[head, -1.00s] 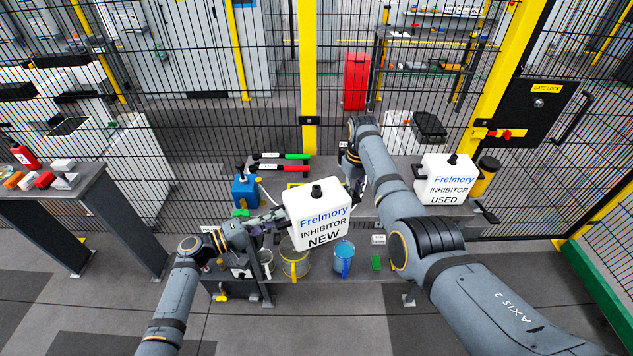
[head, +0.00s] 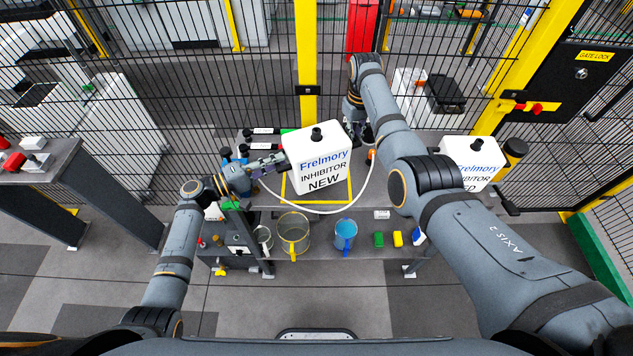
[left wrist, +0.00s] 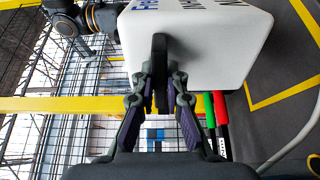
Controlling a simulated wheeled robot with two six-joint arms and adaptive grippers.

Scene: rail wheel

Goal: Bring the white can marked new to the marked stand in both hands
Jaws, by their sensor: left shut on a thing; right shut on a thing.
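The white can marked NEW (head: 316,165) is upright between my two grippers, over the bench. A yellow square outline (head: 318,208) marks the grey top beneath it; its sides and front edge show around the can, and it also shows in the left wrist view (left wrist: 253,102). My left gripper (head: 280,163) is shut on the can's dark side handle (left wrist: 160,72). My right gripper (head: 358,131) is at the can's right side, shut on it, its fingers partly hidden by the can and my arm. Whether the can's base touches the surface is hard to tell.
A white hose (head: 330,212) loops in front of the can. The used can (head: 470,160) stands at right, partly behind my right arm. Red and green-handled tools (left wrist: 219,105) lie behind left. A lower shelf holds a blue jug (head: 345,235). Mesh fence stands behind.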

